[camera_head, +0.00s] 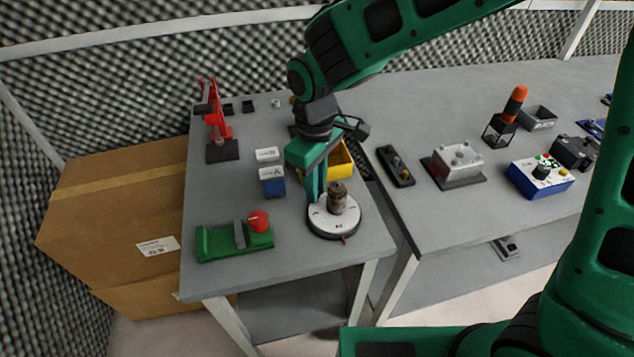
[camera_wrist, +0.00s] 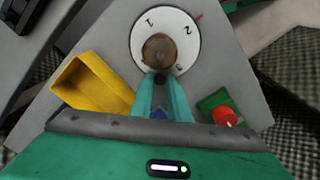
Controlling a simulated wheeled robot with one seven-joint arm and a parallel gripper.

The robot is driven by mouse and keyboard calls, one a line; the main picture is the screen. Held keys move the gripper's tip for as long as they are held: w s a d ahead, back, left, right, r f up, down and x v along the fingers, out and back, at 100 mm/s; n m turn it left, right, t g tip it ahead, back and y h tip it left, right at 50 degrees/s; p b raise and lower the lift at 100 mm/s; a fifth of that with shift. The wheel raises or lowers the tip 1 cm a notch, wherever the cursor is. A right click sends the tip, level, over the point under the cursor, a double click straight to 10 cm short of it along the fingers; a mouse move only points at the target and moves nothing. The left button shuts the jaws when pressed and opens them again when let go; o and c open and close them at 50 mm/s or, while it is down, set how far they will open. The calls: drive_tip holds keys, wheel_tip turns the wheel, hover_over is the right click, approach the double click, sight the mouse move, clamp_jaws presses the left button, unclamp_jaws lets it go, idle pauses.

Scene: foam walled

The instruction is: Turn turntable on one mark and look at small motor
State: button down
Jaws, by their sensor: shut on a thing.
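The turntable (camera_head: 322,225) is a white disc with a dark rim near the front edge of the left table. The small motor (camera_head: 337,198), a brownish upright cylinder, stands at its middle. In the wrist view the disc (camera_wrist: 185,30) shows the marks 1, 2 and partly 3, and the motor (camera_wrist: 160,50) is seen from above. A red pointer (camera_wrist: 199,17) at the rim is close to the 2. My gripper (camera_head: 315,199) is at the disc's far-left edge. In the wrist view its fingers (camera_wrist: 160,83) are shut on a small dark peg (camera_wrist: 160,78) beside the motor.
A yellow bin (camera_head: 342,160) stands behind the turntable. A blue-and-white box marked A (camera_head: 272,182) and a green fixture with a red knob (camera_head: 235,240) are to its left. A red stand (camera_head: 217,125) is farther back. The right table (camera_head: 450,215) holds several devices.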

drive_tip(key=shift+s+n, duration=0.1)
drive_tip(key=shift+n, duration=0.2)
idle(0.4)
drive_tip(key=c, duration=1.7)
unclamp_jaws()
drive_tip(key=shift+r, duration=0.1)
wheel_tip(320, 180, up, 11)
drive_tip(key=shift+f, duration=0.2)
